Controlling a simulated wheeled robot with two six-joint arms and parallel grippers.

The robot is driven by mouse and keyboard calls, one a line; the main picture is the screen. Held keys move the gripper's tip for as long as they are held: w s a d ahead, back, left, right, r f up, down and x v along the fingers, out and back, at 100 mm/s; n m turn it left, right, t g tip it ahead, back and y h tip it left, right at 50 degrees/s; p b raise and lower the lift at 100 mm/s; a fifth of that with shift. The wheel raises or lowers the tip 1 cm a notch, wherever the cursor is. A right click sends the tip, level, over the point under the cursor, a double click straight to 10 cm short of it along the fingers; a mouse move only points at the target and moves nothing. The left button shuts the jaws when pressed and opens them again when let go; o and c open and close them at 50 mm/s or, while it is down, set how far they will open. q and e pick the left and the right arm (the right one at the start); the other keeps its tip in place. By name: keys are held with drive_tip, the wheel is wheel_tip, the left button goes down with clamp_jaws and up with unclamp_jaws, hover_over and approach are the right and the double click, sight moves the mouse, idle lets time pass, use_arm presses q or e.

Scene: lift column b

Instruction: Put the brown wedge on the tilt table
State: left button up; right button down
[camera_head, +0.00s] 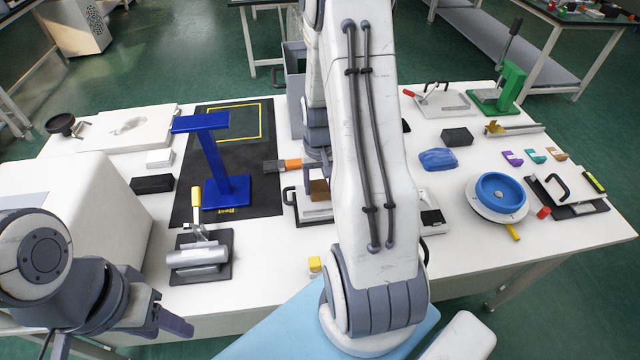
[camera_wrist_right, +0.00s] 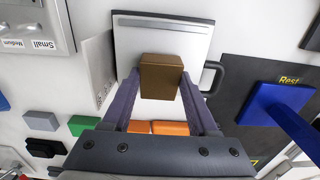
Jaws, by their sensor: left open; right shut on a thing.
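The brown wedge (camera_wrist_right: 161,76) is between the fingertips of my right gripper (camera_wrist_right: 160,88), which is shut on it. In the head view the wedge (camera_head: 319,190) shows partly beside my right arm. Below it is a pale plate with a dark handle (camera_wrist_right: 188,42), seemingly the tilt table; it also shows in the head view (camera_head: 312,211), partly hidden by my arm. The wedge overlaps the plate in the wrist view; I cannot tell whether they touch. My left gripper (camera_head: 168,312) is open and empty at the front left, away from the wedge.
A blue stand (camera_head: 215,160) rises from the black mat (camera_head: 265,185) left of the plate. A toggle clamp (camera_head: 198,255) sits in front of it. An orange-handled item (camera_head: 291,165) lies near the plate. A blue round dish (camera_head: 501,192) and several small objects occupy the table's right side.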

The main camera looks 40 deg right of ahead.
sight(320, 187)
drive_tip(key=shift+f, duration=0.2)
drive_tip(key=shift+c, duration=0.9)
unclamp_jaws()
drive_tip(key=shift+r, duration=0.2)
wheel_tip(320, 187, up, 12)
drive_tip(key=shift+p, duration=0.4)
